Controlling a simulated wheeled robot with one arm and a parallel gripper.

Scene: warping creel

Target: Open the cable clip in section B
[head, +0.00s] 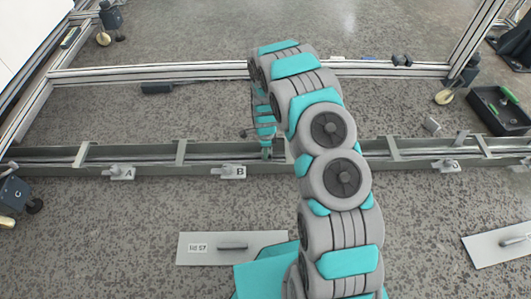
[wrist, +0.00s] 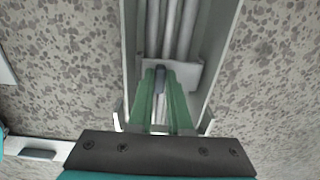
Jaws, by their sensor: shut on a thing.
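A cable trough (head: 60,160) runs across the floor in the head view. A plate marked B (head: 233,172) with a small knob is on its near side. My gripper (head: 267,153) reaches down into the trough just right of the B plate. In the wrist view a light grey cable clip (wrist: 188,74) lies across several grey cables (wrist: 170,30) inside the trough. My green gripper fingers (wrist: 161,72) are shut on a dark blue-grey tab (wrist: 160,82) at the clip's middle. The fingers hide part of the clip, and its latch state is unclear.
Plates marked A (head: 122,173) and D (head: 446,166) sit along the trough. A cover panel with a handle (head: 205,247) lies on the floor in front, another (head: 495,247) at right. A black tray (head: 500,110) stands at right. Metal frame rails (head: 160,73) stand behind.

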